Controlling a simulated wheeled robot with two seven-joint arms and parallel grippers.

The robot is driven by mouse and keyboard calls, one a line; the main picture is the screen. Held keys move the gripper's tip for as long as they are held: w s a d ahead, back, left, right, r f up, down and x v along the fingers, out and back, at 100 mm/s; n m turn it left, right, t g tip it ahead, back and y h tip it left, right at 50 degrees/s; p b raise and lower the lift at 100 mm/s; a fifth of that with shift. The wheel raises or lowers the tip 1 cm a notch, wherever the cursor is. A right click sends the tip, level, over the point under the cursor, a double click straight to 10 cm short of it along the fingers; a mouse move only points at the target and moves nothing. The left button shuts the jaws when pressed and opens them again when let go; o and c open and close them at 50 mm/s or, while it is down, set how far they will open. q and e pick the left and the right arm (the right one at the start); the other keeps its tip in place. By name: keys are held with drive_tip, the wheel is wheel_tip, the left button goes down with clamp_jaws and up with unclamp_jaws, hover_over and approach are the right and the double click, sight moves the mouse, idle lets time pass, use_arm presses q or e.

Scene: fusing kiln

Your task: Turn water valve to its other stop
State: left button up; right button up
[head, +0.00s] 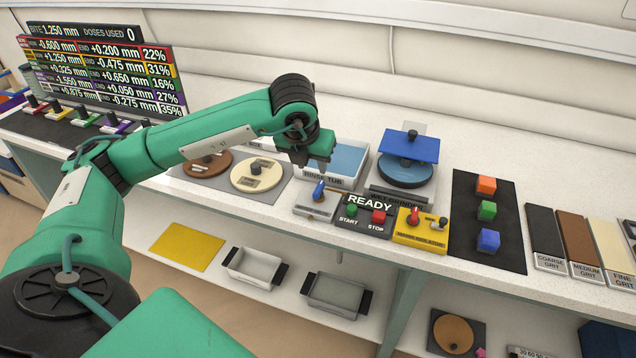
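The water valve appears to be the small blue handle (319,188) on a light grey block (313,206) near the counter's front edge; the block's label is too small to read. My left gripper (314,172) points down just above and behind the blue handle. I cannot tell whether its fingers touch the handle or how far apart they are. My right gripper is out of view.
A READY panel (369,203) with start and stop buttons stands right of the valve, then a yellow block (419,230) with a red knob. The rinse tub (348,160) and the grinder (405,172) are behind. Discs lie on a grey mat (283,195) at left.

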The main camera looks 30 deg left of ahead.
sight(319, 187)
use_arm(q)
drive_tip(key=p+x, duration=0.2)
drive_tip(key=x, duration=0.8)
drive_tip(key=shift+w+f, duration=0.15)
drive_tip(key=shift+f, duration=0.2)
clamp_jaws()
